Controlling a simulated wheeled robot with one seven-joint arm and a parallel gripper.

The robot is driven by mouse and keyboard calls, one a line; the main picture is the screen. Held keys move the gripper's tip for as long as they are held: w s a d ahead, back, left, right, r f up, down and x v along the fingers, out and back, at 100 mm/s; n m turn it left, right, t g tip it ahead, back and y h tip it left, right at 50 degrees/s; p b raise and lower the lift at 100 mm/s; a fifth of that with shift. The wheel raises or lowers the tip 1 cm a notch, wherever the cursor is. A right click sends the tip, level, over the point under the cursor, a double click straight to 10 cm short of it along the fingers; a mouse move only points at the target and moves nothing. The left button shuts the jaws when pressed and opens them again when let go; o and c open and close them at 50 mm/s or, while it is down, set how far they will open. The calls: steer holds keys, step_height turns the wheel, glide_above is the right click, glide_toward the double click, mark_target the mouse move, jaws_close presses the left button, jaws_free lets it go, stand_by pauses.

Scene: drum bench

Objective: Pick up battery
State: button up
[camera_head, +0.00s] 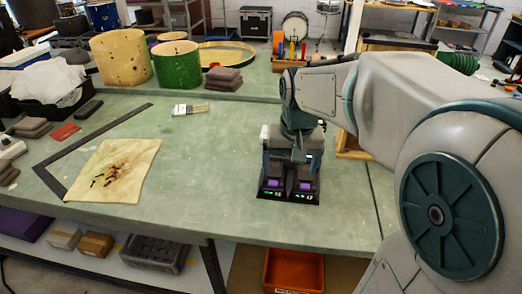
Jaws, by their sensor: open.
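A black twin charger dock (288,196) with two purple-lit displays stands on the green bench near its front edge. Dark block shapes rise from the dock behind the displays, and a battery cannot be clearly told apart from the dock or my gripper there. My gripper (291,165) points down directly over the dock, with its fingers apart, one toward each side. It is low, close to the dock's top. Whether the fingers touch anything is too small to tell, and the space between them is partly hidden by the gripper itself.
Drum shells (122,57) stand at the back left. An orange bin (293,271) is below the bench. Bench space left of the dock is clear.

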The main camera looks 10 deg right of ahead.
steer(key=m+g, duration=0.2)
glide_above(274, 173)
step_height(274, 173, down, 3)
steer(key=f, duration=0.9)
steer(key=shift+w+a+p, duration=0.1)
steer(key=shift+w+p, duration=0.2)
steer(key=shift+w, duration=0.05)
steer(key=shift+d+f+p, duration=0.15)
steer(key=shift+f+p, duration=0.1)
steer(key=shift+f, duration=1.15)
steer(key=shift+d+f+p, duration=0.1)
steer(key=shift+f+p, duration=0.15)
steer(key=shift+f, duration=1.1)
steer(key=shift+w, duration=0.1)
steer(key=c, duration=1.4)
steer(key=shift+o, duration=0.2)
steer(key=shift+r, duration=0.1)
steer(key=shift+s+a+r, duration=0.15)
steer(key=shift+s+r, duration=0.35)
steer(key=s+a+r+b, duration=0.1)
steer(key=s+a+r, duration=0.1)
steer(key=s, duration=0.4)
steer(key=s+a+r+b, duration=0.1)
steer(key=s+a+r, duration=0.1)
steer(key=s+r, duration=0.3)
steer(key=shift+s, duration=0.7)
